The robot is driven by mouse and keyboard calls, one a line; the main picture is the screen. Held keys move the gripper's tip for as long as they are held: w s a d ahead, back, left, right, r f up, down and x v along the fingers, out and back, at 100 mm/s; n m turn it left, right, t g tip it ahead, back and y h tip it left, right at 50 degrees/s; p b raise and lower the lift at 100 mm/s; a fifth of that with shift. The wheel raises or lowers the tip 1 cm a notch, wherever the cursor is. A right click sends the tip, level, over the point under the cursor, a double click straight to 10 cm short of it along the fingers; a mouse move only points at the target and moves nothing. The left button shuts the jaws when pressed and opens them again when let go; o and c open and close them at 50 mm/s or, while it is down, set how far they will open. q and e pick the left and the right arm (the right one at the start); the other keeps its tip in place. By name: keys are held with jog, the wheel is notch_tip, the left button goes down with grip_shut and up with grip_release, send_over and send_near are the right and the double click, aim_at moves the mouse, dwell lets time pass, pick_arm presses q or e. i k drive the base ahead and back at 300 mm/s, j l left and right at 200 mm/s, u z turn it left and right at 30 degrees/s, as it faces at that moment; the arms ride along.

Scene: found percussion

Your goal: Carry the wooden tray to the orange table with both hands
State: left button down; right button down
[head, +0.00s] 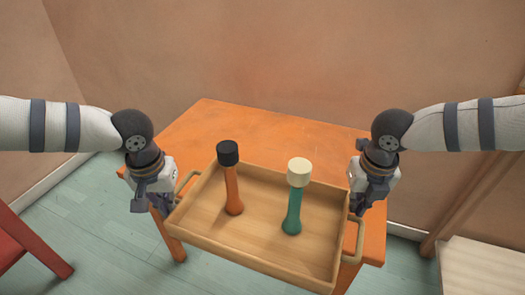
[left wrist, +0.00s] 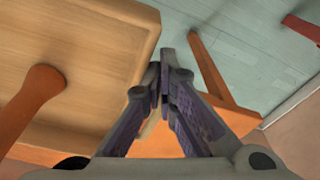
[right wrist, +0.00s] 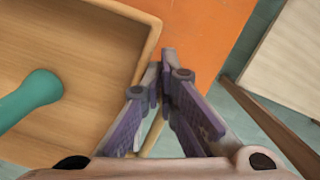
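The wooden tray (head: 262,254) is a light-brown rectangle with low walls and a handle at each end. It is over the front part of the orange table (head: 290,127); I cannot tell whether it touches the top. My left gripper (head: 164,204) is at the tray's left handle (head: 187,181), fingers drawn together around it in the left wrist view (left wrist: 164,85). My right gripper (head: 358,205) is at the right handle (head: 358,245), fingers likewise together in the right wrist view (right wrist: 166,85). The fingers partly hide both handles.
In the tray stand an orange shaker with a black head (head: 232,188) and a green shaker with a cream head (head: 293,207). A red piece of furniture (head: 25,240) is at left. A pale wooden surface (head: 485,268) is at right. A wall stands behind the table.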

aim_at(262, 153)
jog(key=i, duration=0.95)
